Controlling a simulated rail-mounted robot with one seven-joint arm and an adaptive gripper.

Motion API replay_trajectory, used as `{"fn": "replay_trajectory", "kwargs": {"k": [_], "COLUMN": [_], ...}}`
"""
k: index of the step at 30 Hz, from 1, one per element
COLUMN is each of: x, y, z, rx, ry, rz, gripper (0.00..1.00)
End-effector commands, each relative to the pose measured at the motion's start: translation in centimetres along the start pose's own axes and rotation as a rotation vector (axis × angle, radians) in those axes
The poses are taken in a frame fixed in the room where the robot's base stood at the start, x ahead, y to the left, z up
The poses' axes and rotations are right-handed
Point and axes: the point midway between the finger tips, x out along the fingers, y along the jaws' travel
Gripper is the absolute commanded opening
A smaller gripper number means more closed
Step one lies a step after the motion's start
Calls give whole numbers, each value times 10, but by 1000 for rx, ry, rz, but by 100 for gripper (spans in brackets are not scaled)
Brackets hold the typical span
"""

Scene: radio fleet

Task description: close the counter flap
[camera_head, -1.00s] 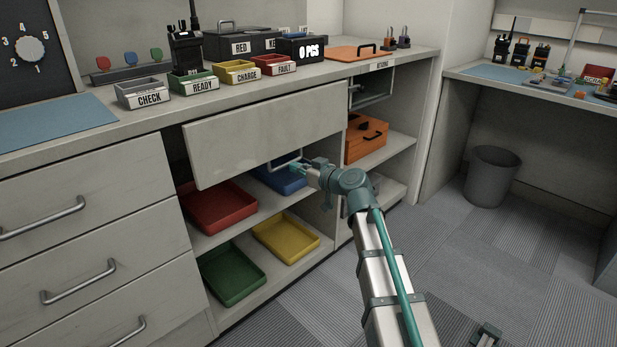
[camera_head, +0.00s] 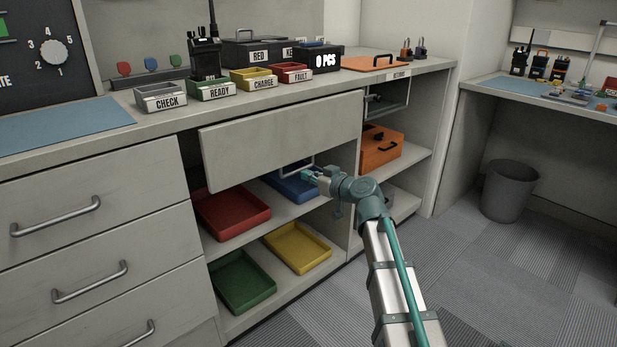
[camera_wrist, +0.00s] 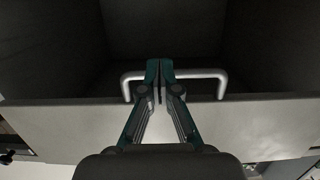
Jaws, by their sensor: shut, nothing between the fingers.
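The counter flap (camera_head: 275,135) is a pale grey panel under the counter's front edge. It stands out at a tilt, with open shelves showing below it. Its metal handle (camera_head: 284,170) is at the lower edge, toward the right. My gripper (camera_head: 308,176) is at the handle, beside the flap's lower edge. In the wrist view, my gripper (camera_wrist: 160,75) has its fingers together, and the handle (camera_wrist: 205,73) shows on both sides of them. The fingers overlap the bar in the picture; I cannot tell whether they touch it. Nothing is held between them.
Below the flap are a red tray (camera_head: 232,213), a blue tray (camera_head: 292,188), a yellow tray (camera_head: 298,248) and a green tray (camera_head: 243,282). An orange case (camera_head: 378,150) stands on the shelf to the right. A drawer unit (camera_head: 90,245) is at left. A bin (camera_head: 509,190) stands on the open floor at right.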

Motion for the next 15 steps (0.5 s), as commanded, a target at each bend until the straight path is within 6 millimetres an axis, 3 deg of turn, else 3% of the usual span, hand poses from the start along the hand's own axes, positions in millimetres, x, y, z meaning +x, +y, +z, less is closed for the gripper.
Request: {"fn": "replay_trajectory", "kwargs": {"k": [15], "x": [-98], "y": [-5], "z": [35], "rx": [1], "ry": [-2], "rz": [0], "gripper": [0]}}
